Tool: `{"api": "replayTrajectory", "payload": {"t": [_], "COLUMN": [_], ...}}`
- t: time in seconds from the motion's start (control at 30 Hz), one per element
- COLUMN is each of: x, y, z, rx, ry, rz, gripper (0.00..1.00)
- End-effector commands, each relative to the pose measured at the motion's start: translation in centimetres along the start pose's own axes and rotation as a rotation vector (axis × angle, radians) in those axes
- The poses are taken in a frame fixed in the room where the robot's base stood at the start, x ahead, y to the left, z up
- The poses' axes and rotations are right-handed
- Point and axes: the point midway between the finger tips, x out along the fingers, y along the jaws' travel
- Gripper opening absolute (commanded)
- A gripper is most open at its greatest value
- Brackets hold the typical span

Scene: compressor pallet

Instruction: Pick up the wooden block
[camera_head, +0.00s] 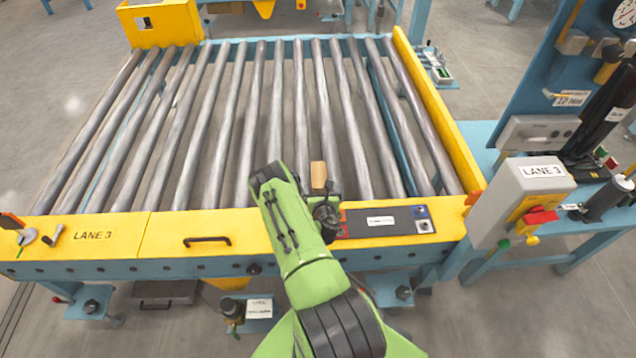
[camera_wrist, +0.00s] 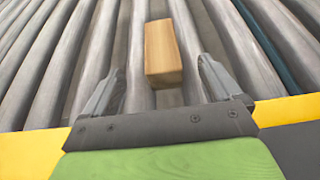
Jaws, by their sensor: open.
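The wooden block (camera_head: 318,175) is a small tan block lying on the grey rollers near the front yellow rail, just beyond my arm's end in the head view. In the wrist view the wooden block (camera_wrist: 163,54) lies ahead of the gap between my fingers, its length pointing away from me. My gripper (camera_wrist: 155,80) is open, one finger on each side of the gap, with nothing between them. The block's near end is close to the level of the fingertips; I cannot tell the height between them.
The roller conveyor (camera_head: 205,221) has a yellow front rail and a yellow right rail (camera_head: 430,105). A control panel (camera_head: 385,221) sits on the front rail to the right of my arm. A LANE 3 box (camera_head: 520,200) stands at the right. The other rollers are clear.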

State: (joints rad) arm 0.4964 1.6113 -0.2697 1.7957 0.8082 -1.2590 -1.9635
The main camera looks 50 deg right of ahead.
Motion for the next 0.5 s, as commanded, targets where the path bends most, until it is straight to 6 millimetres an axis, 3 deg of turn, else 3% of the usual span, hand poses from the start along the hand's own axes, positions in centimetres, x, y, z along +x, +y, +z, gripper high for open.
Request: {"api": "replayTrajectory", "payload": {"t": [0.5], "x": [8.1], "y": [0.1], "z": [0.0], "rx": [0.003], "ry": [-0.001], "rz": [0.006], "gripper": [0.92]}}
